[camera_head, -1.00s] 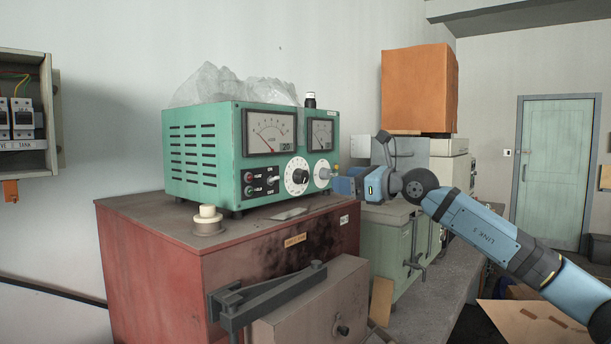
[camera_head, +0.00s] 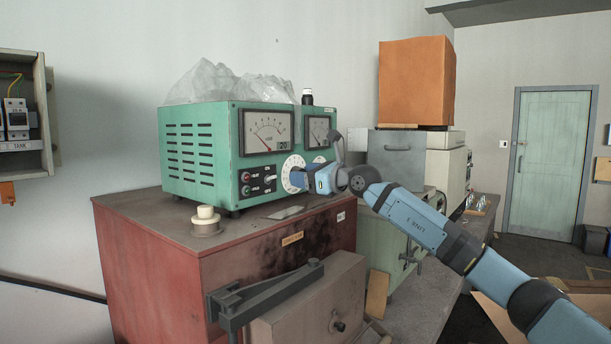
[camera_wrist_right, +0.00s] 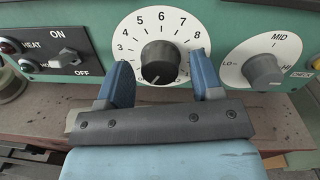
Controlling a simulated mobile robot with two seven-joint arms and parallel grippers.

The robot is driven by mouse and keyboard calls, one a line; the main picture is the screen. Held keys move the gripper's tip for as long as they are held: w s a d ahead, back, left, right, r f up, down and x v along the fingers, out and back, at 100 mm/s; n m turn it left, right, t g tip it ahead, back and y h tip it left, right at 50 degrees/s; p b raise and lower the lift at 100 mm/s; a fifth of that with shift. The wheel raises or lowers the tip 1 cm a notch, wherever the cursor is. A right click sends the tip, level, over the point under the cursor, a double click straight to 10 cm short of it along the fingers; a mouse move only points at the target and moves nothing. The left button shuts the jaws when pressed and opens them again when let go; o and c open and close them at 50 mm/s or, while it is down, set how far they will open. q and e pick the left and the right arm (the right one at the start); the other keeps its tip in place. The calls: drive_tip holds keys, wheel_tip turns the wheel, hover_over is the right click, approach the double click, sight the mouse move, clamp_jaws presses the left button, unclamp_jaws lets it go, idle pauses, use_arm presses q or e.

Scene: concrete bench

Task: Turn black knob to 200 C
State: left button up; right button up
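The black knob (camera_wrist_right: 160,63) sits in the middle of a white round dial (camera_wrist_right: 133,36) on the green control unit (camera_head: 192,150). The dial carries plain numbers. A pale mark on the knob seems to point down, slightly left. My right gripper (camera_wrist_right: 160,66) is open, with one blue finger at each side of the knob and gaps between. In the head view my right gripper (camera_head: 305,179) covers the knob and part of the dial (camera_head: 290,174). I cannot tell how deep the fingertips reach. My left gripper is out of view.
A grey knob (camera_wrist_right: 264,70) marked LO, MID, HI is close right of the gripper. A HEAT switch (camera_wrist_right: 62,63) is to the left. Two needle meters are above. The unit stands on a red cabinet (camera_head: 150,255); a cream insulator (camera_head: 206,220) stands at its front left.

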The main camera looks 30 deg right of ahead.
drive_tip(key=c, duration=0.8)
drive_tip(key=shift+o, duration=0.2)
drive_tip(key=shift+m, duration=1)
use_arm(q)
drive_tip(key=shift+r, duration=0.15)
use_arm(e)
drive_tip(key=m, duration=0.2)
drive_tip(key=shift+m, duration=0.3)
use_arm(q)
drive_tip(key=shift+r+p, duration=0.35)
drive_tip(key=shift+p, duration=0.2)
use_arm(e)
drive_tip(key=shift+m+t, duration=0.3)
drive_tip(key=shift+m, duration=0.9)
use_arm(q)
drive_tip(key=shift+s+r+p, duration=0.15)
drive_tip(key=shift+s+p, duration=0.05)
drive_tip(key=shift+p, duration=0.25)
use_arm(e)
drive_tip(key=shift+m, duration=1)
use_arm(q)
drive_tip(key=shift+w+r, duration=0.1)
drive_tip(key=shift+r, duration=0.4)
use_arm(e)
drive_tip(key=shift+m, duration=0.6)
